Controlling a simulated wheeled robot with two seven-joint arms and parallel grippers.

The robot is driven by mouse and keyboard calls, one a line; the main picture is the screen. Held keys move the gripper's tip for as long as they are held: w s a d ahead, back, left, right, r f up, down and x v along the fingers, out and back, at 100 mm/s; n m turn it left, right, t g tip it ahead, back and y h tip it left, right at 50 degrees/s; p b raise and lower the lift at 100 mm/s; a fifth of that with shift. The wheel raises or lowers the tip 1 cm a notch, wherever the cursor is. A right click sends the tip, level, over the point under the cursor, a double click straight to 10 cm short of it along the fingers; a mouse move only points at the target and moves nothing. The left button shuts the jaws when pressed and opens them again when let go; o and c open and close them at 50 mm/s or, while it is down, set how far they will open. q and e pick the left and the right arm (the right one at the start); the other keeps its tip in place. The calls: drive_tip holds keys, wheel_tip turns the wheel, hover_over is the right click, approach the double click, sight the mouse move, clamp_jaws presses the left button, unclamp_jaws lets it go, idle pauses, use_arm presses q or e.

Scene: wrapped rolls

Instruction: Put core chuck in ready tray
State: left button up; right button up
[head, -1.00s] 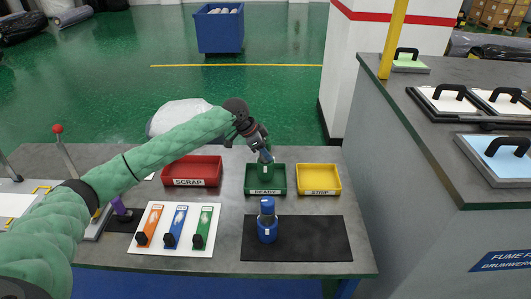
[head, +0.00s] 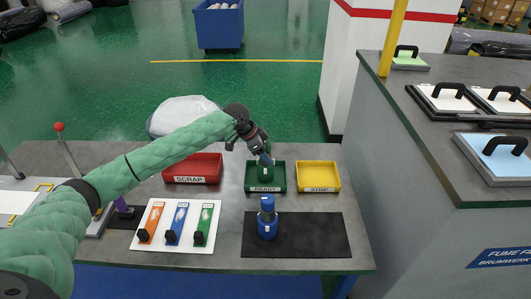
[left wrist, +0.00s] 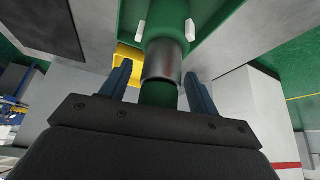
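A green core chuck (head: 268,174) stands in the green tray labelled READY (head: 265,189). In the left wrist view the chuck is a green cylinder with a bare metal band (left wrist: 162,62), its far end over the green tray floor. My left gripper (head: 266,159) is over the READY tray at the top of this chuck. Its two blue-grey fingers (left wrist: 158,88) stand on either side of the cylinder, with a gap visible at the left finger. A blue core chuck (head: 267,220) stands upright on the black mat (head: 315,236). My right gripper is not in view.
The red SCRAP tray (head: 193,180) is left of READY, the yellow STRIP tray (head: 319,188) right of it. A white board (head: 150,247) with orange, blue and green tools lies at the front. A grey counter (head: 425,150) rises at the right. The mat's right part is clear.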

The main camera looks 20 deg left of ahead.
use_arm(q)
drive_tip(key=shift+r, duration=0.15)
drive_tip(key=shift+s+a+r, duration=0.1)
drive_tip(key=shift+a+r, duration=0.15)
drive_tip(key=b+v, duration=0.4)
drive_tip(key=v, duration=0.7)
drive_tip(key=shift+r, duration=0.2)
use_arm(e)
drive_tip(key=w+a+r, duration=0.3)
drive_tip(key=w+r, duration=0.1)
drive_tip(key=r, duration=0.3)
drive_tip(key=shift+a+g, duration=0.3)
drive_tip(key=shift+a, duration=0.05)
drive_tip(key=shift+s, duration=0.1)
